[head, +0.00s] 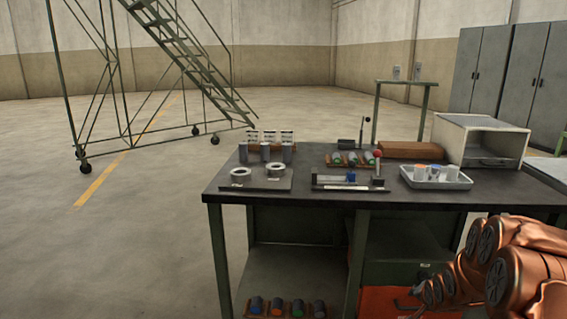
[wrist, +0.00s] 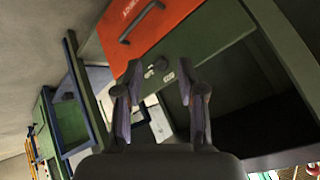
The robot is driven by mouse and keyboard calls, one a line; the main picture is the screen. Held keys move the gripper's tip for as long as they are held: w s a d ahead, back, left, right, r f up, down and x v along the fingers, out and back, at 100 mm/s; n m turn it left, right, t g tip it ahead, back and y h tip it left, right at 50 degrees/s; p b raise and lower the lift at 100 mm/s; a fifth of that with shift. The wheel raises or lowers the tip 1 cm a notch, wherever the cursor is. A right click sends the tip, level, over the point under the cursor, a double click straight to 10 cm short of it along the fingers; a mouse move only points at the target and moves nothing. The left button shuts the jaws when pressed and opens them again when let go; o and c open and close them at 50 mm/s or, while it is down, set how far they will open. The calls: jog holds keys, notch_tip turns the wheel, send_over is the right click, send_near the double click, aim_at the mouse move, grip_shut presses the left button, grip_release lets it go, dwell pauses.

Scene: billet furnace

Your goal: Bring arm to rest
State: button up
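My copper-coloured arm is folded low at the right of the head view, in front of the workbench (head: 330,197). My gripper (wrist: 160,95) shows in the wrist view with its two fingers apart and nothing between them. The wrist picture is tilted. Beyond the fingers are an orange drawer front (wrist: 145,25) with a dark handle and a green cabinet side (wrist: 215,60). No contact between the fingers and the bench shows. In the head view the fingers are mostly hidden or too small to make out.
The bench top carries a plate with two rings (head: 265,178), a grey tray with cups (head: 436,178), a white box furnace (head: 483,140) and a brown block (head: 410,150). Several coloured cylinders (head: 297,308) stand on the lower shelf. Green rolling stairs (head: 180,60) stand behind left. Left floor is clear.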

jog(key=s+a+r+n+g+y, duration=0.1)
jog(key=s+a+r+n+g, duration=0.45)
jog(key=s, duration=0.85)
jog(key=s+a+r+n+g, duration=0.15)
jog(key=s+a+r, duration=0.25)
jog(key=s+a, duration=0.75)
jog(key=s+a+r+n+g+y, duration=0.1)
jog(key=s+a+r+n+g, duration=0.3)
jog(key=s, duration=1.3)
notch_tip(320, 180, up, 22)
jog(key=m+t+p, duration=0.1)
jog(key=p, duration=2)
jog(key=shift+s+a, duration=0.3)
jog(key=shift+f, duration=0.1)
